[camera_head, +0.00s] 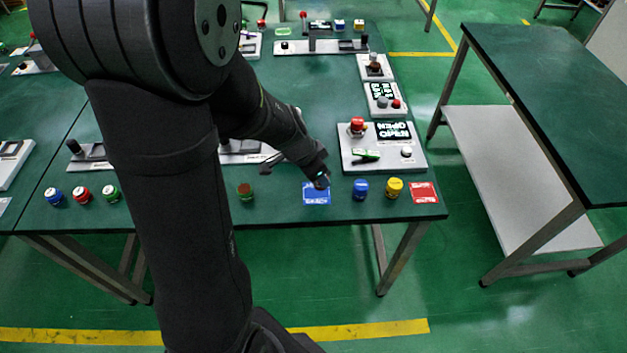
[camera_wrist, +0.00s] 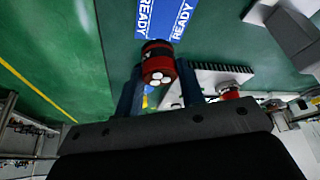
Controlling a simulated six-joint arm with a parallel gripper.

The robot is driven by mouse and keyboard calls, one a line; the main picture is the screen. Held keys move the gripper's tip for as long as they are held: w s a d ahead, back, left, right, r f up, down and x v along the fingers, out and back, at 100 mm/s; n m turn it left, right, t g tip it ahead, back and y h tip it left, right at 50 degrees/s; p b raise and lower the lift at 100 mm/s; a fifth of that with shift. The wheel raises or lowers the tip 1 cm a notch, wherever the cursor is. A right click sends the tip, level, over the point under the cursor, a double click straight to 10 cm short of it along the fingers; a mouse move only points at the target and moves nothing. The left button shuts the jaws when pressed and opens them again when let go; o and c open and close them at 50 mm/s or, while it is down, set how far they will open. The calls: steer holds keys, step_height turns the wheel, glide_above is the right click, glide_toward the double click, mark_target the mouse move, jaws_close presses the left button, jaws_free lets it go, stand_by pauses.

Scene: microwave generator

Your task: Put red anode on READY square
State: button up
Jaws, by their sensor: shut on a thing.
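The red anode (camera_wrist: 158,66) is a short red cylinder with a dark band and pale round spots on its visible end. In the wrist view it sits between the two fingers of my gripper (camera_wrist: 160,78), which is shut on it. The blue READY square (camera_wrist: 176,16) shows just beyond the anode. In the head view my gripper (camera_head: 320,181) is over the upper right part of the blue square (camera_head: 316,196). The held anode cannot be made out there, and I cannot tell whether it touches the square.
A blue cylinder (camera_head: 360,188), a yellow cylinder (camera_head: 394,187) and a red square (camera_head: 424,193) lie to the right along the table's front edge. A panel with a red button (camera_head: 357,125) is behind. Another red cylinder (camera_head: 81,194) stands far left.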

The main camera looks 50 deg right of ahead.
steer(key=shift+w+f, duration=0.45)
steer(key=shift+w, duration=0.25)
steer(key=shift+f, duration=2)
steer(key=shift+f, duration=0.1)
steer(key=o, duration=1.2)
steer(key=v, duration=1.2)
